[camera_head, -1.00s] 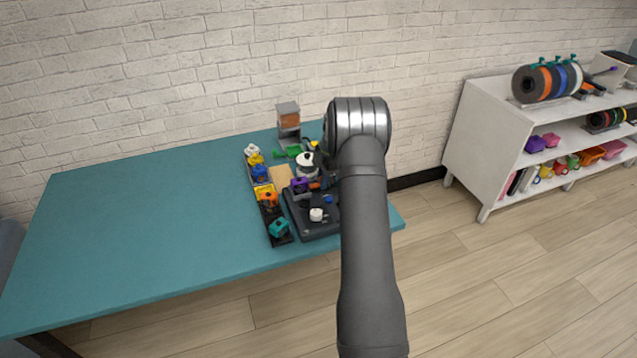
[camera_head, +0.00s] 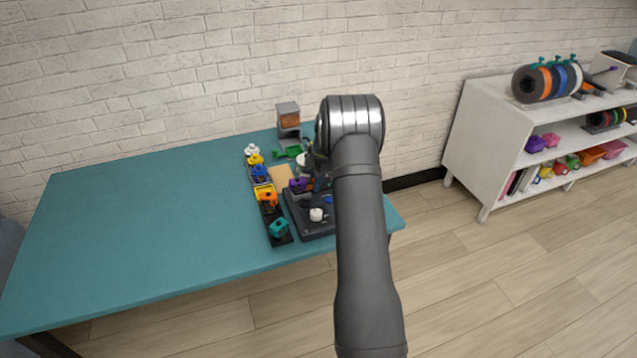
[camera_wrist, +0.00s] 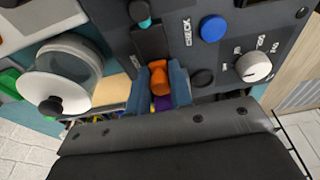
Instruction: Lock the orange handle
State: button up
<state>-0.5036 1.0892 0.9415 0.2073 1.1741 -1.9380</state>
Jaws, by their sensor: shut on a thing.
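The orange handle (camera_wrist: 158,76) shows in the wrist view, on the dark panel (camera_wrist: 192,58). My gripper (camera_wrist: 159,88) is shut on it, with one blue-grey finger on each side. A bit of purple (camera_wrist: 163,103) shows just below the handle between the fingers. In the head view my arm hides the gripper and the handle; the panel's near part (camera_head: 318,228) shows left of the arm.
A blue button (camera_wrist: 213,28) and a white knob (camera_wrist: 253,66) stand on the panel right of the gripper. A white round-lidded device (camera_wrist: 62,76) is at left. A row of small coloured pieces on a dark rack (camera_head: 282,240) stands left of the panel. The teal table (camera_head: 140,230) is clear at left.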

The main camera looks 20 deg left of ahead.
jog(key=shift+a, duration=0.1)
jog(key=o, duration=0.6)
jog(key=shift+s, duration=0.1)
jog(key=shift+c, duration=0.2)
jog(key=shift+r, duration=3.5)
notch_tip(320, 180, down, 7)
jog(key=shift+f, duration=0.1)
